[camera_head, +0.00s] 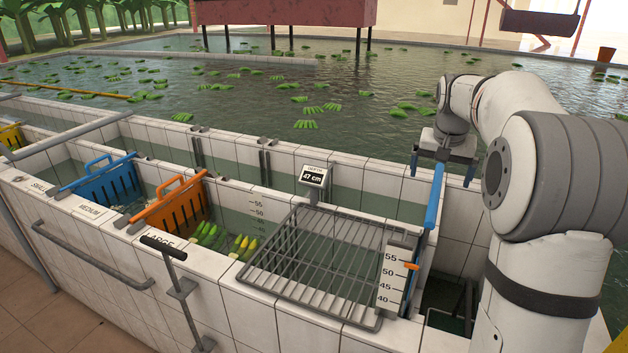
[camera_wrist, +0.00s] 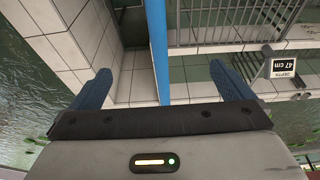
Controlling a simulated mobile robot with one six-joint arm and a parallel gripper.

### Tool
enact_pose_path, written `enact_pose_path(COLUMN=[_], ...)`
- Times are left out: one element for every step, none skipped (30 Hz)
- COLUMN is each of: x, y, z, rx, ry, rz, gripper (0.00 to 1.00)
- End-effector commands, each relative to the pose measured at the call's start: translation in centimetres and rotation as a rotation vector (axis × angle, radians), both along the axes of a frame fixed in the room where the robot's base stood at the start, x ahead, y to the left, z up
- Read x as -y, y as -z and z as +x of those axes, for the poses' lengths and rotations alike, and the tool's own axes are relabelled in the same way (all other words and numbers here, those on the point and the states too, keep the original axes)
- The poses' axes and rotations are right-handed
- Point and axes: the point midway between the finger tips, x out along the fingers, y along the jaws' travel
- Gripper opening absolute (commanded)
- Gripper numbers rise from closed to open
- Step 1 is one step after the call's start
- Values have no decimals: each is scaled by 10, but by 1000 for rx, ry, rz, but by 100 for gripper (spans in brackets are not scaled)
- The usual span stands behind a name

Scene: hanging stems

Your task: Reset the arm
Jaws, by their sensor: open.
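My gripper (camera_head: 442,167) is at the right in the head view, over the tiled tank edge, with its blue fingers pointing down. In the wrist view my gripper (camera_wrist: 160,73) has its two blue fingers spread wide apart. A blue bar (camera_head: 433,200) stands just below the gripper in the head view. In the wrist view the blue bar (camera_wrist: 157,45) runs between the fingers, apart from both; its near end is hidden behind the gripper body. Nothing is gripped. My arm bends over from the right.
A wire rack (camera_head: 300,260) lies over the near channel beside a depth scale (camera_head: 394,280). A depth display (camera_head: 314,177) reads 47 cm. Orange (camera_head: 172,208) and blue (camera_head: 103,184) slotted gates stand at the left. Green bunches float in the pool (camera_head: 350,85) behind.

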Motion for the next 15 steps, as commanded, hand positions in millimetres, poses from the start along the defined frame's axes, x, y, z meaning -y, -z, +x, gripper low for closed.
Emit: enact_pose_path(x=[-3, -6, -12, -17, -22, -30, -37, -43, -52, -58, -64, -72, -77, -82, -89], y=[0, 1, 2, 3, 5, 8, 11, 15, 20, 25, 29, 37, 43, 49, 59], z=[-5, -10, -18, -26, -36, -51, -63, -77, -95, -108, -122, -141, -155, -169, -188], rx=[1, 1, 1, 2, 2, 4, 3, 3, 2, 4, 4, 4, 4, 4, 4], ry=[-6, -13, -25, -36, -47, -66, -82, -99, -122, -139, -155, -178, -195, -211, -233], rz=[0, 0, 0, 0, 0, 0, 0, 0, 0, 0, 0, -1, -2, -2, -2], gripper=[100, 100, 100, 100, 100, 100, 100, 100, 100, 100, 100, 100, 100, 100, 100])
